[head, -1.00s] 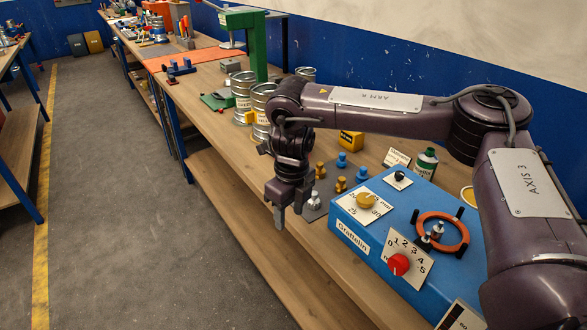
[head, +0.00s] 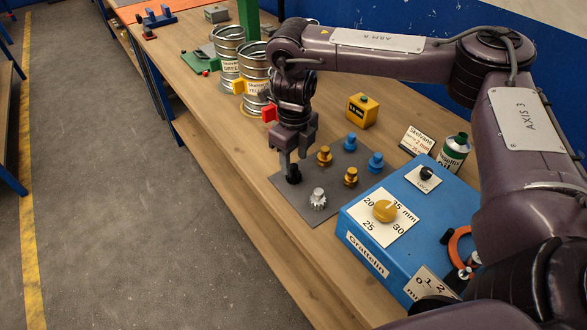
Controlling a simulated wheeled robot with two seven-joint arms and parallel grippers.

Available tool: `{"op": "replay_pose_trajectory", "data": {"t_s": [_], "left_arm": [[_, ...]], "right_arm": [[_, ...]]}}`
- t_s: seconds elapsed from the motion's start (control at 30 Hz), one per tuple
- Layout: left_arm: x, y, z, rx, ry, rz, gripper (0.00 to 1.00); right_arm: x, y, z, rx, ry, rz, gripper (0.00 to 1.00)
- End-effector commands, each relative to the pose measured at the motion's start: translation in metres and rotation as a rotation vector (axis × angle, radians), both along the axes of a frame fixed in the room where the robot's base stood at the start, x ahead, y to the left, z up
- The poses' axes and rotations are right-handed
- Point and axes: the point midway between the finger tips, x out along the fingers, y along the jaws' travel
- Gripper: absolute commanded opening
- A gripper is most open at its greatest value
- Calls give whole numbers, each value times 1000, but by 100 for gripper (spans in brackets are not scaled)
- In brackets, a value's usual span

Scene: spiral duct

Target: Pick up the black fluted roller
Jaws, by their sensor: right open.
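The black fluted roller (head: 294,177) stands near the left edge of a grey mat (head: 327,207) on the workbench. Its upper part is partly hidden by my right gripper (head: 293,163). That gripper points down with its fingers at the roller's top, one on the near left and one at the far right. It is open, and I cannot tell whether the fingers touch the roller. A silver fluted roller (head: 318,199), brass rollers (head: 324,156) and blue rollers (head: 350,142) stand on the same mat. My left gripper is out of view.
A blue machine (head: 378,243) with dials stands right of the mat. Cans (head: 255,75) stand behind the gripper, with a red piece (head: 269,113) close to it. The bench's front left strip is clear.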

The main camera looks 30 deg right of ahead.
Motion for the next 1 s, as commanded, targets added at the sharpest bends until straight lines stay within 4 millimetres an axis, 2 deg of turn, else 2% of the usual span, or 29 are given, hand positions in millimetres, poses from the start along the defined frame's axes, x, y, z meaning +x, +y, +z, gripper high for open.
{"op": "replay_pose_trajectory", "data": {"t_s": [0.17, 0.3, 0.43, 0.57, 0.9, 1.0], "left_arm": [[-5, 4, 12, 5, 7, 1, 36], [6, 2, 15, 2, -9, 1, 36], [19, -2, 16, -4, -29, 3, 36], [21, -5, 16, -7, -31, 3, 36], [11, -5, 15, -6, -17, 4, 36], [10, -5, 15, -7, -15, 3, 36]], "right_arm": [[2, -1, -26, -2, 4, -1, 47], [3, -1, -40, -2, 1, -2, 47], [3, -1, -44, -1, 1, -2, 47], [3, -1, -44, -1, 1, -1, 47], [3, -1, -43, -1, 1, -2, 2], [3, -1, -43, -1, 0, -2, 0]]}}
